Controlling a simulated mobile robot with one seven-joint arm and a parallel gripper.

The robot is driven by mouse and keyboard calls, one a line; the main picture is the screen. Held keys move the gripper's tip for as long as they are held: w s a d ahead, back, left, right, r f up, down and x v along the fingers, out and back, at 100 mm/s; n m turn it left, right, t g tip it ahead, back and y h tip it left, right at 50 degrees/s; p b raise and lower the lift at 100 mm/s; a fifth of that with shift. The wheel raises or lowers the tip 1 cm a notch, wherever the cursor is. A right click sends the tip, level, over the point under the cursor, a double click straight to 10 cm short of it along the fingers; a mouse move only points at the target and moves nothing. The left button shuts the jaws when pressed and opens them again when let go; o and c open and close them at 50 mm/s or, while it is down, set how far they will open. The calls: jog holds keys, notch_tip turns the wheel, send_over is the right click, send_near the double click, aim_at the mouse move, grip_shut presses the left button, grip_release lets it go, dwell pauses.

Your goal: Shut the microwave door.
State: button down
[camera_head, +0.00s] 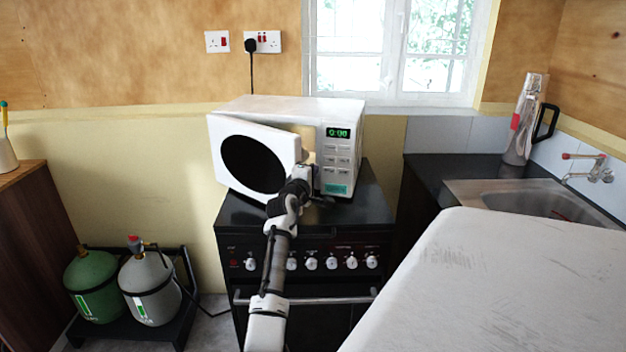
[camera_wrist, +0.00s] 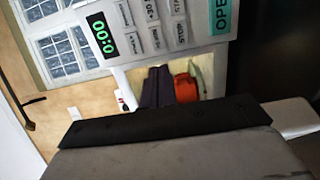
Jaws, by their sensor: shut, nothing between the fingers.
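The white microwave (camera_head: 340,150) stands on the black stove. Its door (camera_head: 285,143), with a dark oval window, is ajar, hinged at the left, its free right edge out toward me. A warm-toned gap shows between door and body. My gripper (camera_head: 309,172) is shut and empty, by the lower part of the door's free edge, in front of the control panel. I cannot tell whether it touches the door.
The stove (camera_head: 300,240) has a row of knobs and a front rail. A white surface (camera_head: 480,290) fills the lower right. A sink (camera_head: 530,195) and a flask (camera_head: 522,125) are at the right. Gas bottles (camera_head: 150,288) stand on the floor at the left.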

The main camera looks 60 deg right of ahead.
jog(key=shift+w+d+t, duration=0.15)
jog(key=shift+d+t, duration=0.15)
jog(key=shift+d, duration=0.6)
jog(key=shift+w+d+n+t+y, duration=0.15)
jog(key=shift+d+n+t+y, duration=0.25)
jog(key=shift+d, duration=0.45)
dwell(4.6)
jog(key=shift+a, duration=0.1)
dwell(1.5)
